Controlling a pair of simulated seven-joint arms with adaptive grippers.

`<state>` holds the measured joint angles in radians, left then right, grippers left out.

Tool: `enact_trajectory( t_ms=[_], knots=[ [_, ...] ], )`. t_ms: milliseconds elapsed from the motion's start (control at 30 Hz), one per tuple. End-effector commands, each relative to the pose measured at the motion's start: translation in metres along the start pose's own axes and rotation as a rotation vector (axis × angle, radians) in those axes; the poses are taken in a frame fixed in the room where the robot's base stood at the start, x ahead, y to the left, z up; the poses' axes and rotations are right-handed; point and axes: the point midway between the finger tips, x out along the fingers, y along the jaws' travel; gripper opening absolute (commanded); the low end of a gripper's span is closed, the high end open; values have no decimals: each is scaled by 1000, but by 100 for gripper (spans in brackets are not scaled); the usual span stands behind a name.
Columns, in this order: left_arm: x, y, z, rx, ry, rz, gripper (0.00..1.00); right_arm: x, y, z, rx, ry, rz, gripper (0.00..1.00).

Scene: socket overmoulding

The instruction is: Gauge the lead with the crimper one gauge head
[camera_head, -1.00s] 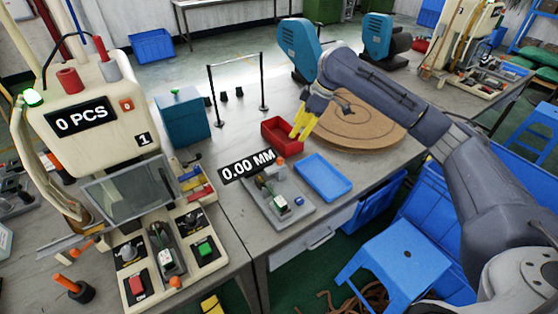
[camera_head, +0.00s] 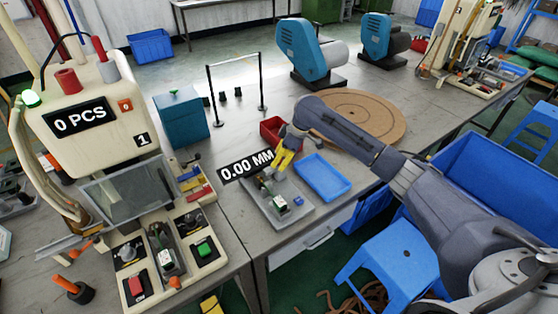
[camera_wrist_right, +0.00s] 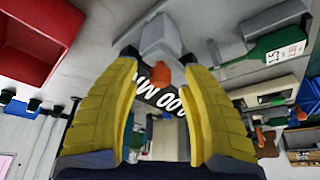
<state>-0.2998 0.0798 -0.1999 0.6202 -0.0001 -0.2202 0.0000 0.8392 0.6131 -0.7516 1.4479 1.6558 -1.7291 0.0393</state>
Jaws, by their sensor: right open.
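The crimp gauge (camera_head: 292,213) sits on a grey plate on the bench, beside a floating "0.00 MM" display (camera_head: 247,165). My right gripper (camera_head: 282,165) is over its back end, with yellow fingers. In the right wrist view the open fingers (camera_wrist_right: 157,66) stand either side of an orange knob (camera_wrist_right: 163,76) on a light grey gauge head (camera_wrist_right: 160,38). I cannot tell whether they touch it. A green part with a white label (camera_wrist_right: 275,50) lies to the right there. I cannot make out a lead for certain. My left gripper is not in view.
A red tray (camera_head: 270,130) is just behind my right gripper, and a blue tray (camera_head: 323,178) is right of the gauge. The crimper marked 1 (camera_head: 95,120) stands left, its display at 0 PCS. A round brown board (camera_head: 370,112) lies farther back.

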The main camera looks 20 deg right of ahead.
Motion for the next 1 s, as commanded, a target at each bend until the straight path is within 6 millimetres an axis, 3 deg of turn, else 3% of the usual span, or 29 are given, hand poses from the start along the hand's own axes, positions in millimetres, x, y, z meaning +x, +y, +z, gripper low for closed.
enact_trajectory(
  t_ms=[533,900,1000],
  knots=[
    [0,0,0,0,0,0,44,10,0,0,-1,0,0,46],
    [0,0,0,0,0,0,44,10,0,0,0,0,0,3],
    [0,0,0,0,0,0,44,10,0,0,-1,0,0,0]
  ],
)
